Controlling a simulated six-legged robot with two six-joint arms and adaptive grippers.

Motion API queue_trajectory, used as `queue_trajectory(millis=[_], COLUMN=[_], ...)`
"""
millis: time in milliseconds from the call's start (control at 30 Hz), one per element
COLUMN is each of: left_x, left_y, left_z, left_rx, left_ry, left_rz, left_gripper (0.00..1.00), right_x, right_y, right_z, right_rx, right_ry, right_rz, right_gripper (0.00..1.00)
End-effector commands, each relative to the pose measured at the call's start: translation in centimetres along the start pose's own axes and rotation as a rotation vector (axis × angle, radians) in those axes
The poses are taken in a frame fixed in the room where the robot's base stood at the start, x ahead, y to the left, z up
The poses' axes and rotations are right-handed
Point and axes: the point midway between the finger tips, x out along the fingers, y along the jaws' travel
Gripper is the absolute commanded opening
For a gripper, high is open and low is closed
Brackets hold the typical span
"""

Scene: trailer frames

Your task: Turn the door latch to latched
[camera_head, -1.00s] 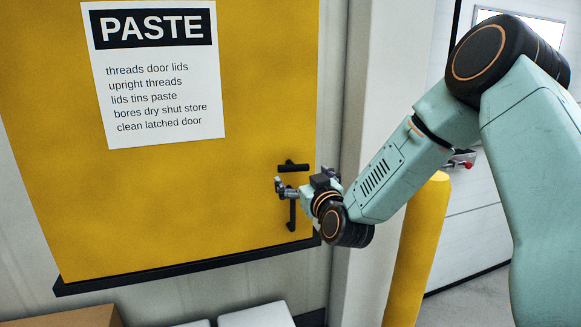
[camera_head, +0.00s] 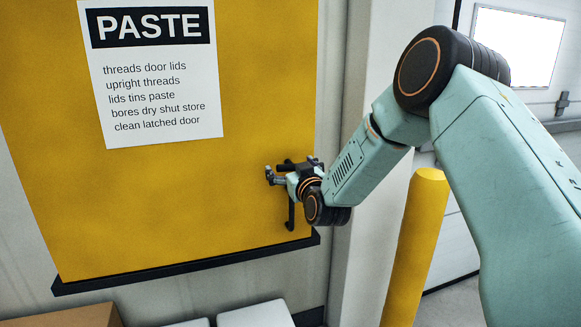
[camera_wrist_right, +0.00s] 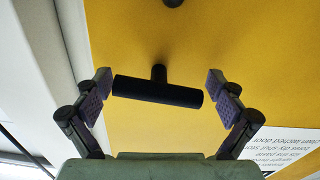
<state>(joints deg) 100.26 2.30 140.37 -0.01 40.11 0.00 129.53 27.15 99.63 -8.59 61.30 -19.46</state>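The yellow door (camera_head: 240,200) has a black T-shaped latch (camera_wrist_right: 158,92) near its right edge; in the head view the latch is largely hidden by my right gripper (camera_head: 289,171). The latch bar lies roughly horizontal. In the right wrist view my right gripper (camera_wrist_right: 157,92) is open, with one finger beyond each end of the bar. The left finger is close to the bar's end; I cannot tell whether it touches. My left gripper is not in view.
A black vertical pull handle (camera_head: 291,213) is below the latch. A "PASTE" sign (camera_head: 155,75) is on the door. A black ledge (camera_head: 190,265) runs along the door's bottom. A yellow post (camera_head: 415,245) stands right of the door, and a brown box (camera_head: 75,316) sits at lower left.

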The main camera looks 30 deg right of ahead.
Motion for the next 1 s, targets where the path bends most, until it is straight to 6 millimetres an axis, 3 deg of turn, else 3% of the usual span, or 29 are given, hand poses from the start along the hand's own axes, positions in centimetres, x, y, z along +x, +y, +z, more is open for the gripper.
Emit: queue_trajectory(millis=[367,900,933,1000], left_x=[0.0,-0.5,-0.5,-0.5], left_y=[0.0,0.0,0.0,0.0], left_z=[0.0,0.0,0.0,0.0], left_rx=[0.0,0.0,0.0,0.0], left_ry=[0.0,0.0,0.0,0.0], left_rz=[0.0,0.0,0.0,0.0], left_gripper=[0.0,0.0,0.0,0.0], right_x=[-0.01,0.0,0.0,0.0], right_y=[0.01,0.02,0.03,0.03], right_z=[-0.06,-0.07,-0.07,-0.07], right_rx=[0.0,-0.099,-0.099,-0.098], right_ry=[0.001,0.002,0.002,0.002], right_rz=[0.0,0.0,0.0,0.0], right_gripper=[0.6,0.59,0.93,0.99])
